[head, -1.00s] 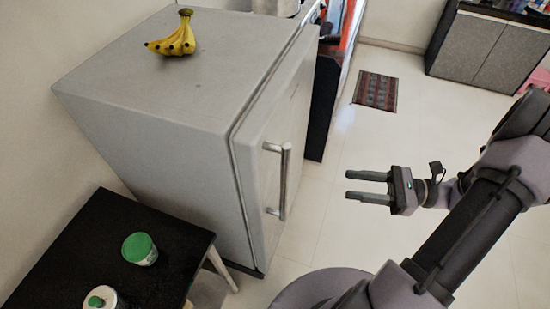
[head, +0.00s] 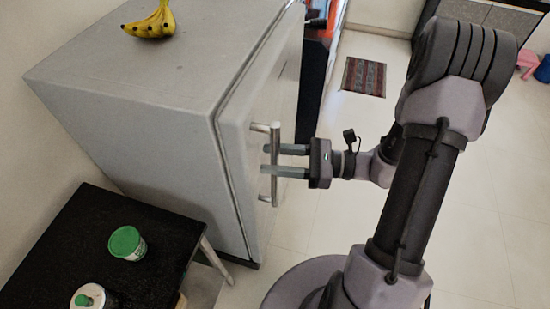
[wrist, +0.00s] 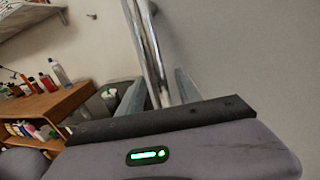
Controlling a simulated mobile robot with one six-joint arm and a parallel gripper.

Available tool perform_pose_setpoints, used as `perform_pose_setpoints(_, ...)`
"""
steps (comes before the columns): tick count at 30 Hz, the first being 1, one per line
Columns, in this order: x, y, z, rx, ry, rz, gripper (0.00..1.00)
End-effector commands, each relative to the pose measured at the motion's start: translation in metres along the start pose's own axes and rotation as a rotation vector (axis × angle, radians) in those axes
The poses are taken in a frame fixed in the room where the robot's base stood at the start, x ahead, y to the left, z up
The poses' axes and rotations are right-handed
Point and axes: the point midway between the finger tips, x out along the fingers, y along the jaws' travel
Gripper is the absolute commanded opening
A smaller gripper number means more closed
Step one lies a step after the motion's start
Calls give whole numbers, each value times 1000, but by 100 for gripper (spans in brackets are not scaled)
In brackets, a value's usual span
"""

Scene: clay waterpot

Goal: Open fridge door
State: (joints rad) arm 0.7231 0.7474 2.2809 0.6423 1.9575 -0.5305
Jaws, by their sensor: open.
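The grey fridge (head: 150,95) stands at the left centre of the head view. Its door (head: 262,130) is closed and faces right. A vertical metal bar handle (head: 275,165) is fixed on the door; in the wrist view the handle (wrist: 150,50) runs down between the fingers. My gripper (head: 270,160) is open, reaching from the right, with its fingertips at the handle. In the wrist view the two fingers (wrist: 160,92) are apart, one on each side of the bar. I cannot tell whether either finger touches it.
Bananas (head: 152,22) lie on top of the fridge. A black table (head: 60,245) with a green-lidded tub (head: 127,243) and a jar (head: 88,298) stands at front left. A patterned mat (head: 363,77) lies on the floor behind. Floor right of the door is clear apart from my arm.

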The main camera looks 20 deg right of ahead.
Motion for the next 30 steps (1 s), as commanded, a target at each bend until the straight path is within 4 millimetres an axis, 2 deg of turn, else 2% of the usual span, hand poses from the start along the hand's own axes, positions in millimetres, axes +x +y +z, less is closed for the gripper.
perform_pose_setpoints(2, 0, 0, 0, 0, 0, 0, 40)
perform_pose_setpoints(8, 0, 0, 0, 0, 0, 0, 0)
perform_pose_setpoints(30, 0, 0, 0, 0, 0, 1, 0)
